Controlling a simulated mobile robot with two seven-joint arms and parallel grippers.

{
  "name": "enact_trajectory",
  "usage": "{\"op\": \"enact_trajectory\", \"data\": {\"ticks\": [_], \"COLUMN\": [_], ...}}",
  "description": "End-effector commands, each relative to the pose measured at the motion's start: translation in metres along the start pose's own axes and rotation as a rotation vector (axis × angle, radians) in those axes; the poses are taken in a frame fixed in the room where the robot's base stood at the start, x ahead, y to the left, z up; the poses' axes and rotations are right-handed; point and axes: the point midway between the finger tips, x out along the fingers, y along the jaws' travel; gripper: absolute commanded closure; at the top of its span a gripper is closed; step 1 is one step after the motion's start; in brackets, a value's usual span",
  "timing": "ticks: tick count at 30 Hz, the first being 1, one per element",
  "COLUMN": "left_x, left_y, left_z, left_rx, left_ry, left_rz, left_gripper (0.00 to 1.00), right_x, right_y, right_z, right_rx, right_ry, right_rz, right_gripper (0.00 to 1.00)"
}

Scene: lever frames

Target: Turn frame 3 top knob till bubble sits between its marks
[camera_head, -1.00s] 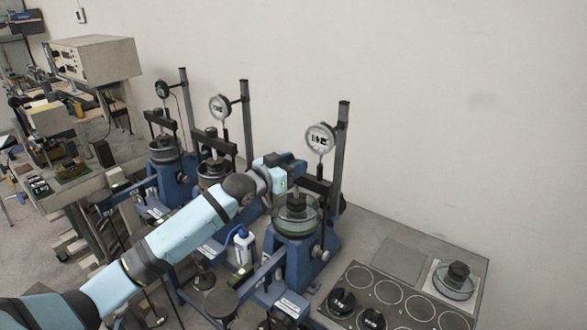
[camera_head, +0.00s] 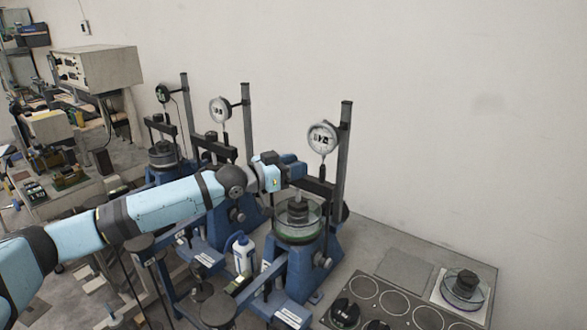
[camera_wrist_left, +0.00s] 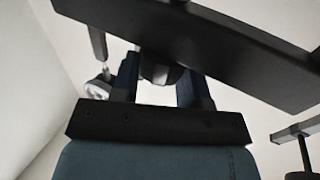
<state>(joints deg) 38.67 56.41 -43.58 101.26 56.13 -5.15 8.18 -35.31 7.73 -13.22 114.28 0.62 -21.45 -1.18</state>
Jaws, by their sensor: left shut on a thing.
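The nearest blue lever frame (camera_head: 300,262), on the right of the row, carries a round dial (camera_head: 322,138) on a dark post and a glass dish with dark weights (camera_head: 299,212). I take it for frame 3. My left gripper (camera_head: 297,170) is at its dark crossbar, above the dish and below the dial. In the left wrist view the two fingers (camera_wrist_left: 161,84) are shut on a small grey rounded piece, apparently the top knob (camera_wrist_left: 160,72). The bubble and its marks cannot be made out. My right gripper is not in view.
Two similar frames with dials (camera_head: 220,109) (camera_head: 163,93) stand behind to the left. A white bottle (camera_head: 243,254) stands close below my left arm. A bench plate with round recesses (camera_head: 394,304) and a dish with a weight (camera_head: 463,286) are at lower right.

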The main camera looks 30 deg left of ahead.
Motion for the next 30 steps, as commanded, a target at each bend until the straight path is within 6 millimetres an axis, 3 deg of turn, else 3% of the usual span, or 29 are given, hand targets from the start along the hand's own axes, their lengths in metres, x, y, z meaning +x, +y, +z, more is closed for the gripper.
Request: {"op": "enact_trajectory", "data": {"ticks": [11, 12, 15, 25, 30], "left_x": [0.0, 0.0, 0.0, -0.003, -0.026], "left_y": [0.002, 0.002, 0.002, 0.001, 0.001], "left_z": [0.004, 0.004, 0.003, 0.002, 0.004], "left_rx": [-0.002, -0.002, -0.002, 0.0, 0.001], "left_ry": [-0.006, -0.006, -0.005, -0.001, -0.003], "left_rz": [0.004, 0.004, 0.004, 0.002, 0.002], "left_gripper": [0.83, 0.52, 0.33, 0.33, 0.33], "right_x": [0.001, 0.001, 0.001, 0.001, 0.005], "right_y": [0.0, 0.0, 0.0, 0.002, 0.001], "right_z": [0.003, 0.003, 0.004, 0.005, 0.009], "right_rx": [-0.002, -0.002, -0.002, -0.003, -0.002], "right_ry": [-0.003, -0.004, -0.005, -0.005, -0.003], "right_rz": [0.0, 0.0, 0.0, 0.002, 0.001], "right_gripper": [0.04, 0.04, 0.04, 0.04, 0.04]}}
